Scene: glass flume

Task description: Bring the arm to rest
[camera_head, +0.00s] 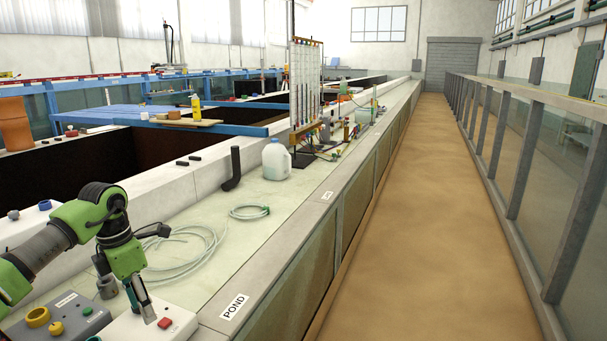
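My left arm, green with a dark wrist, comes in from the left. Its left gripper (143,306) points down over a white box with a red button (165,323) at the front left of the ledge. The two fingers lie close together from this angle, so I cannot tell whether they are open or shut. I see nothing held between them. I cannot tell whether the tips touch the box. My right gripper is out of view.
A grey control box (68,315) with knobs stands left of the gripper. Behind are coiled clear hose (185,258), a black bent pipe (233,168) and a white jug (276,160). A POND label (235,306) lies by the edge. The brown walkway (420,230) is clear.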

